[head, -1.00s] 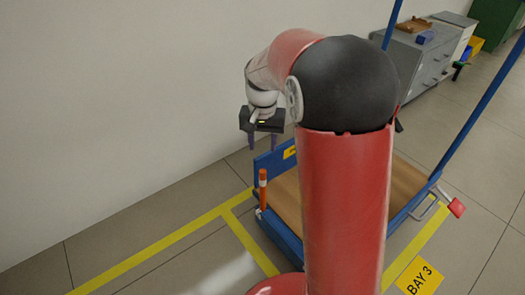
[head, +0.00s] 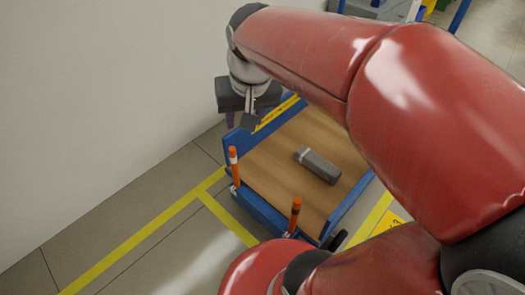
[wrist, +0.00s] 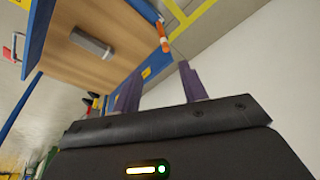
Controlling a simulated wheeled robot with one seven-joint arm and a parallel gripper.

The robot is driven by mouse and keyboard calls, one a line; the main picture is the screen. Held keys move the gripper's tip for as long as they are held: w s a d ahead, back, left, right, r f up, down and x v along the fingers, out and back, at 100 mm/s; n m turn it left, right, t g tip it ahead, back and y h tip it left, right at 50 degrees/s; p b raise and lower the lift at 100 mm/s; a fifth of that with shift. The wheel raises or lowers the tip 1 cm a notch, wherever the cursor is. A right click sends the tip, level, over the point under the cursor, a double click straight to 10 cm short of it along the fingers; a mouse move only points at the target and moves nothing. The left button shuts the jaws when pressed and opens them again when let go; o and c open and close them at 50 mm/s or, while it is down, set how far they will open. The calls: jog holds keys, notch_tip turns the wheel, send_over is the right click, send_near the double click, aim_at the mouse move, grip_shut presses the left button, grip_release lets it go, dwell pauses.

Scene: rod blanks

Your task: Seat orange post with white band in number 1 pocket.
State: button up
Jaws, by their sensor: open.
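An orange post with a white band (head: 233,165) stands upright at the left front corner of the blue cart; it also shows in the wrist view (wrist: 162,36). A second orange post (head: 295,214) stands at the near front corner, its band hard to make out. No number 1 pocket can be told from these frames. My gripper (head: 246,124) is open and empty, above the cart's far left edge and apart from both posts. Its purple fingers (wrist: 158,82) show in the wrist view with nothing between them.
The cart's wooden deck (head: 270,160) carries a grey block with a light band (head: 317,165). Blue rails (head: 262,215) edge the deck. A plain wall rises on the left. Yellow lines (head: 150,230) mark the floor, and the floor left of the cart is clear.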

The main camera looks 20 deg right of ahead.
jog(key=s+f+n+t, duration=0.2)
jog(key=s, duration=0.8)
jog(key=shift+r, duration=0.15)
notch_tip(320, 180, up, 7)
jog(key=p, duration=0.6)
jog(key=shift+f+p, duration=0.2)
jog(key=shift+p, duration=0.15)
